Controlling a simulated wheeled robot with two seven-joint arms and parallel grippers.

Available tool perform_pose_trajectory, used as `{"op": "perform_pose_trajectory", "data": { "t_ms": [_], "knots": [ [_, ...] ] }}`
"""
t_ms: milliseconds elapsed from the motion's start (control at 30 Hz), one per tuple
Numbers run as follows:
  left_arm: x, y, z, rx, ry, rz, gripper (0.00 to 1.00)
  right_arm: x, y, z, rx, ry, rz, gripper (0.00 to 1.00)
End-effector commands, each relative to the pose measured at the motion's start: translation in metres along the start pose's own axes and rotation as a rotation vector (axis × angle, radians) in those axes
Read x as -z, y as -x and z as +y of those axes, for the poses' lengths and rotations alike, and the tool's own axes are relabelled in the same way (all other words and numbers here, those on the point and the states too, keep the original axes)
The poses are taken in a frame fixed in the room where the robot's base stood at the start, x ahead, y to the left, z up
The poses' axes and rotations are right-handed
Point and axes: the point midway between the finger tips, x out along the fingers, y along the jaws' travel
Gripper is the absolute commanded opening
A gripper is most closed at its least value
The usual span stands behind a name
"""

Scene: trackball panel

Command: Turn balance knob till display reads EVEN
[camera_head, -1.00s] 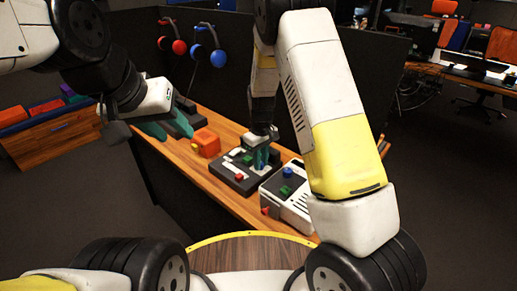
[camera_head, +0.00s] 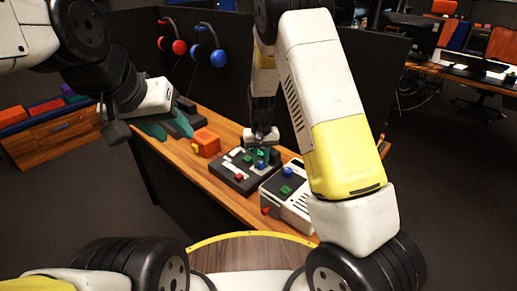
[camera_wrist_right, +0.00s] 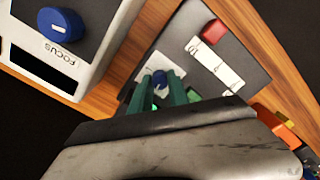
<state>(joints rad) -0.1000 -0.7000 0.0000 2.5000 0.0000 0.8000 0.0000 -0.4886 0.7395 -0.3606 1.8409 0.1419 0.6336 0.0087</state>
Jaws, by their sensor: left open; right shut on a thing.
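The dark control panel (camera_head: 222,172) lies on the wooden desk, with a red control (camera_head: 239,178) near its front. A small blue knob (camera_wrist_right: 160,77) on a pale plate sits between the green fingers of my right gripper (camera_wrist_right: 167,88), which are shut on it. In the head view my right gripper (camera_head: 262,155) reaches down to the panel from above. A lit green spot (camera_wrist_right: 154,107) shows beside the fingers; I cannot read any display text. My left gripper (camera_head: 160,130) is open and empty, over the desk's far left part, away from the panel.
A white box (camera_head: 290,203) stands right beside the panel; its large blue knob (camera_wrist_right: 61,24) is labelled FOCUS. An orange block (camera_head: 206,143) stands left of the panel. Red and blue headphones hang on the dark partition (camera_head: 225,90) behind.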

Motion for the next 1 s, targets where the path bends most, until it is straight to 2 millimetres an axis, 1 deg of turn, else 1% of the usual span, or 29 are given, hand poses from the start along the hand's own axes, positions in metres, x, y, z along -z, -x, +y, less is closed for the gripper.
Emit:
{"op": "perform_pose_trajectory", "data": {
  "t_ms": [467, 500, 567, 600, 900, 1000],
  "knots": [
    [0.0000, 0.0000, 0.0000, 0.000, 0.000, 0.000, 0.42, 0.0006, 0.0009, 0.0001, 0.000, -0.019, 0.001, 0.00],
    [0.0000, 0.0000, 0.0000, 0.000, 0.000, 0.000, 0.42, 0.0006, 0.0009, 0.0001, 0.000, -0.019, 0.001, 0.23],
    [0.0000, 0.0000, 0.0000, 0.000, 0.000, 0.000, 0.42, 0.0006, 0.0008, 0.0001, 0.000, -0.019, 0.001, 0.35],
    [0.0000, 0.0000, 0.0000, 0.000, 0.000, 0.000, 0.42, 0.0005, 0.0008, 0.0001, 0.000, -0.019, 0.001, 0.43],
    [0.0000, 0.0000, 0.0000, 0.000, 0.000, 0.000, 0.42, 0.0003, 0.0007, 0.0000, 0.000, -0.018, 0.001, 0.43],
    [0.0000, 0.0000, 0.0000, 0.000, 0.000, 0.000, 0.42, 0.0007, 0.0066, -0.0002, 0.001, -0.018, 0.002, 0.43]
  ]
}}
